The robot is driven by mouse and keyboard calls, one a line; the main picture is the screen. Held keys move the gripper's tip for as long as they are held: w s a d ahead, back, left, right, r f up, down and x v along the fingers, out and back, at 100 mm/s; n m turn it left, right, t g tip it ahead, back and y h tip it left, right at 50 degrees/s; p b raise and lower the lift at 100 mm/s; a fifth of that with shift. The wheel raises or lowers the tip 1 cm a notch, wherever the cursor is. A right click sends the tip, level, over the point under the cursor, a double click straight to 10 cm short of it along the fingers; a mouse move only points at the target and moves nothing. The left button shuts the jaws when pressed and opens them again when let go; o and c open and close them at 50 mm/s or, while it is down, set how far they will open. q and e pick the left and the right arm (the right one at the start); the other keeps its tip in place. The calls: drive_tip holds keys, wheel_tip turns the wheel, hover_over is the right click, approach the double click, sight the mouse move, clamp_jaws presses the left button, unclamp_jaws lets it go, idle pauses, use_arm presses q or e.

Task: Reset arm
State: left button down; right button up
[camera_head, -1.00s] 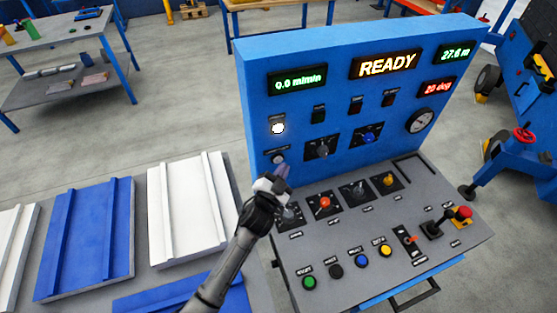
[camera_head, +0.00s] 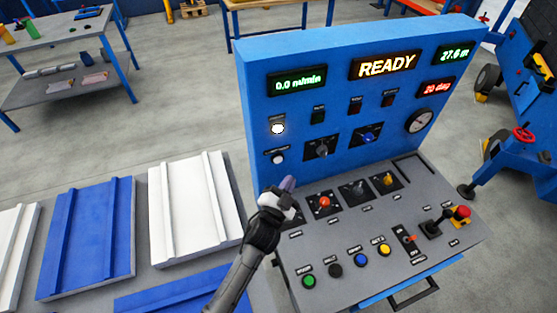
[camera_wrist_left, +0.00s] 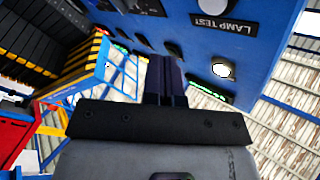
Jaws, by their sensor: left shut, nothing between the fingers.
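My left gripper (camera_head: 287,184) is shut and empty. In the head view it hangs over the left end of the grey control desk, in front of the blue upright panel (camera_head: 262,95), and hides part of the leftmost knob plate. In the left wrist view its closed fingers (camera_wrist_left: 166,75) point toward the blue panel, beside a lit white lamp (camera_wrist_left: 222,69) and a "LAMP TEST" label (camera_wrist_left: 222,22). In the head view a white lamp (camera_head: 278,128) is lit, with a white button (camera_head: 277,158) below it. The display (camera_head: 387,66) reads READY. My right gripper is not in view.
The desk carries knobs, coloured buttons such as a green one (camera_head: 309,281), a joystick (camera_head: 432,228) and a red emergency button (camera_head: 462,212). White and blue panels (camera_head: 88,235) lie on a table at left. A blue machine (camera_head: 520,110) stands at right.

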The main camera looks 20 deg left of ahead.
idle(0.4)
use_arm(q)
drive_tip(key=s+a+f+n+g+y, duration=0.2)
drive_tip(key=a+f+n+g+y, duration=0.2)
drive_tip(key=n+g, duration=0.2)
drive_tip(key=s+a+f+g+h, duration=0.15)
drive_tip(key=s+f+g, duration=0.3)
drive_tip(key=s, duration=1.25)
drive_tip(key=s+f+g+h, duration=0.25)
drive_tip(key=s+g, duration=0.25)
drive_tip(key=s, duration=1.2)
wheel_tip(320, 180, up, 30)
drive_tip(key=s+p, duration=0.1)
drive_tip(key=p, duration=3)
drive_tip(key=shift+d+r, duration=0.15)
drive_tip(key=shift+r, duration=0.05)
drive_tip(key=shift+g, duration=0.25)
